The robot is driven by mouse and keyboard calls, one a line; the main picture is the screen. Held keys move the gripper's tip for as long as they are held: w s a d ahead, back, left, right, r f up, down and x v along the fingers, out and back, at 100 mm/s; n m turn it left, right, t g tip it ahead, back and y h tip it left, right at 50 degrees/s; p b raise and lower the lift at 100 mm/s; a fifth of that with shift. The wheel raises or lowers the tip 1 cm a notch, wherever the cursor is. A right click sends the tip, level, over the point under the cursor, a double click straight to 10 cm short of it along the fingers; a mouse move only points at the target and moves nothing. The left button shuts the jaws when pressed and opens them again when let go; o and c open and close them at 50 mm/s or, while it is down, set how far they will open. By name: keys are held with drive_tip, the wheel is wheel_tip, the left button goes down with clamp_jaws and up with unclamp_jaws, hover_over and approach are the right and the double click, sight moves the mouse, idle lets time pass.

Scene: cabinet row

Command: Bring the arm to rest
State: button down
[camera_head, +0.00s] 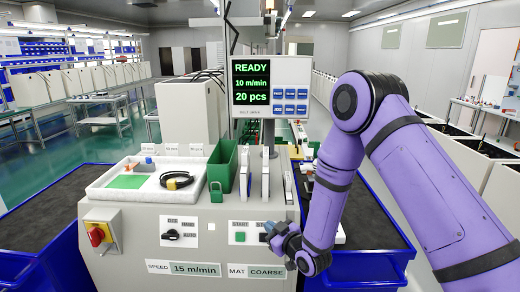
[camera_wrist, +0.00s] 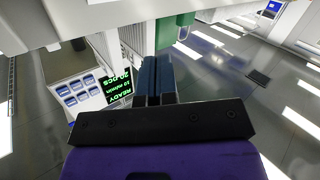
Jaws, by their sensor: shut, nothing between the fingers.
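My purple arm (camera_head: 340,180) comes in from the right and bends down in front of the grey machine's front panel. My gripper (camera_head: 272,229) is low at the panel's front, beside the green START button (camera_head: 239,237), and partly covers the control to the right of it. I cannot tell if it touches the panel. In the wrist view my gripper (camera_wrist: 154,62) has its two dark blue fingers together, with nothing between them. The display (camera_head: 251,82) reads READY, 10 min/min or similar small text, and 20 pcs.
A white tray (camera_head: 92,190) with a black-and-yellow loop, a green bin (camera_head: 222,165), a rotary switch (camera_head: 172,236) and a red-yellow switch (camera_head: 98,235) sit to the left. Blue-rimmed bins (camera_head: 45,262) flank the machine. Open floor lies behind on the left.

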drive_tip(key=w+d+r+m+g+h, duration=0.1)
drive_tip(key=d+r+h, duration=0.1)
drive_tip(key=d+r, duration=0.35)
drive_tip(key=d+r+m+h, duration=0.1)
drive_tip(key=d+r+h, duration=0.15)
drive_tip(key=r, duration=0.65)
drive_tip(key=s+d+r+m+g+h, duration=0.2)
drive_tip(key=s+d+r+m+h, duration=0.1)
drive_tip(key=s+d+r, duration=0.55)
drive_tip(key=s+d+r+m+g+h, duration=0.1)
drive_tip(key=s+d+r, duration=0.2)
drive_tip(key=s, duration=0.6)
drive_tip(key=s+d+r+m+g, duration=0.2)
drive_tip(key=s+d+r, duration=0.2)
drive_tip(key=s, duration=0.5)
drive_tip(key=s+d+r+m+g+h, duration=0.1)
drive_tip(key=s+d+r+m+g, duration=0.1)
drive_tip(key=s, duration=0.8)
drive_tip(key=shift+d+r+h, duration=0.35)
drive_tip(key=shift+d+r, duration=0.4)
drive_tip(key=shift+r, duration=0.1)
